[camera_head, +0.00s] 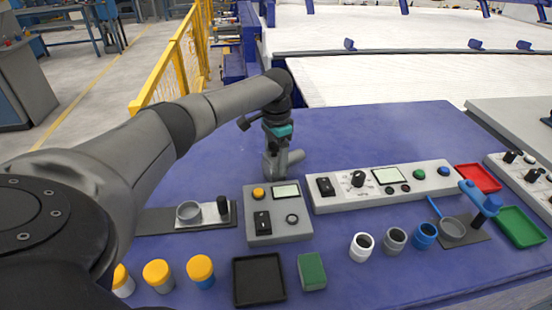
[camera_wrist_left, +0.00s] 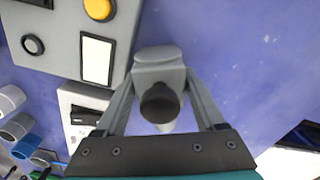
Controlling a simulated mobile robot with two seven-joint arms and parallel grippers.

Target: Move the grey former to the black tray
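My left gripper (camera_head: 272,160) is above the blue table, behind the grey control box. It appears shut on the grey former, whose short grey cylinder (camera_head: 295,157) sticks out to the right of the fingers. In the left wrist view, a grey part (camera_wrist_left: 158,54) with a dark round end (camera_wrist_left: 160,103) sits between the two fingers. The fingers hide part of it, and I cannot tell whether it touches the table. The black tray (camera_head: 259,280) lies empty at the front edge, in front of the control box. My right gripper is not in view.
The control box (camera_head: 278,228) stands between the gripper and the black tray. A green block (camera_head: 312,272) is right of the tray; yellow-capped bottles (camera_head: 201,270) are left. Several cups (camera_head: 395,239), a blue former (camera_head: 480,197) and a long panel (camera_head: 385,186) are right. The back of the table is clear.

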